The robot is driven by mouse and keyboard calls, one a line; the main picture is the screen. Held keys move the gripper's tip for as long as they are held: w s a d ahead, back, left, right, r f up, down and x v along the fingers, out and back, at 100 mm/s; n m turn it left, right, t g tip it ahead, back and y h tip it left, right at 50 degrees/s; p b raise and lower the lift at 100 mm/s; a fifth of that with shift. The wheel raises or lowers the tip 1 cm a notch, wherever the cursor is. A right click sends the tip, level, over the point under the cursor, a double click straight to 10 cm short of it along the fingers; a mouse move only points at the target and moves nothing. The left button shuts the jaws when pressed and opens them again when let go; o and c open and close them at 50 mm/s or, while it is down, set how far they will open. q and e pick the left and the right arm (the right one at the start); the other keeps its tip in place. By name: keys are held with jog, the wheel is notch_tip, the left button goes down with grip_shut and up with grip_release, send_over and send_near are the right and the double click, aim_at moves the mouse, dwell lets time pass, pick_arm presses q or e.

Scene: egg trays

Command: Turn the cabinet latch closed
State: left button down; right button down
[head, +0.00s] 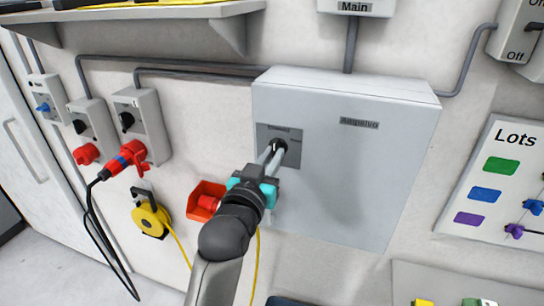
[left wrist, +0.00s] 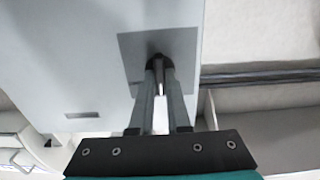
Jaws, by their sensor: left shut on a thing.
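The grey cabinet (head: 345,180) is on the wall in the middle of the head view, with its front door flat and seemingly shut. Its latch (head: 280,145) is a small dark knob on a darker grey plate (head: 292,132) at the door's left side. My left gripper (head: 275,155) reaches up to it and is shut on the latch. In the left wrist view the two fingers (left wrist: 160,90) close around the dark latch (left wrist: 158,62), and the fingers partly hide it. The exact turn of the latch is hard to tell. My right gripper is not in view.
A shelf (head: 150,14) is above left. Socket boxes (head: 140,115) with red plugs (head: 125,158), a yellow cable reel (head: 150,220) and a red bin (head: 205,200) are left of the cabinet. A "Lots" board (head: 500,150) hangs at right. The wall below the cabinet looks mostly clear.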

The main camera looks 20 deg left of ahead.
pick_arm(q)
jog(key=c, duration=0.9)
grip_release()
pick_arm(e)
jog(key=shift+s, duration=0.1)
